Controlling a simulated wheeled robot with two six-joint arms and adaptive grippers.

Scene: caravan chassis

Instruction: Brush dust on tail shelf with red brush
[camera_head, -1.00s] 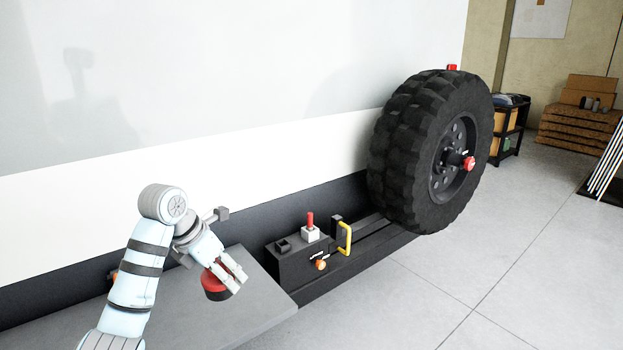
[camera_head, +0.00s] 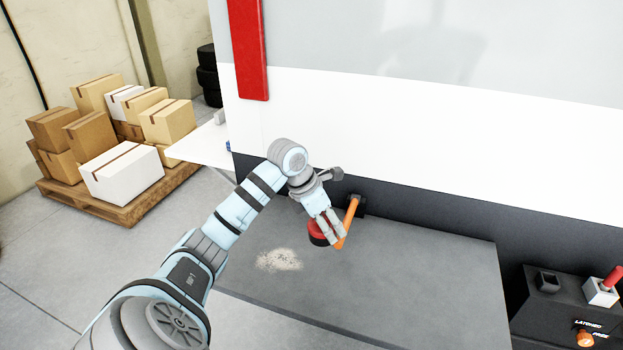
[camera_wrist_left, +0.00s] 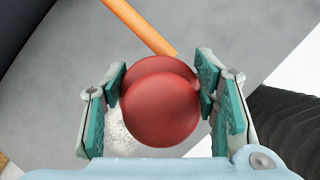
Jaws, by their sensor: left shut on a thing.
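The grey tail shelf (camera_head: 400,280) juts out from the caravan's rear wall. A pale patch of dust (camera_head: 279,260) lies on its left part, and it also shows in the left wrist view (camera_wrist_left: 121,135). My left gripper (camera_head: 333,238) is shut on the red brush (camera_head: 318,232), above the shelf and to the right of the dust. In the left wrist view the brush's rounded red top (camera_wrist_left: 160,105) sits between the finger pads. Its underside is hidden, and I cannot tell whether it touches the shelf. My right gripper is not in view.
An orange handle (camera_head: 349,220) stands out from the wall right beside the gripper. A black box (camera_head: 560,310) with a red lever and an orange knob is at the lower right. Cardboard boxes on a pallet (camera_head: 130,205) stand on the floor at left.

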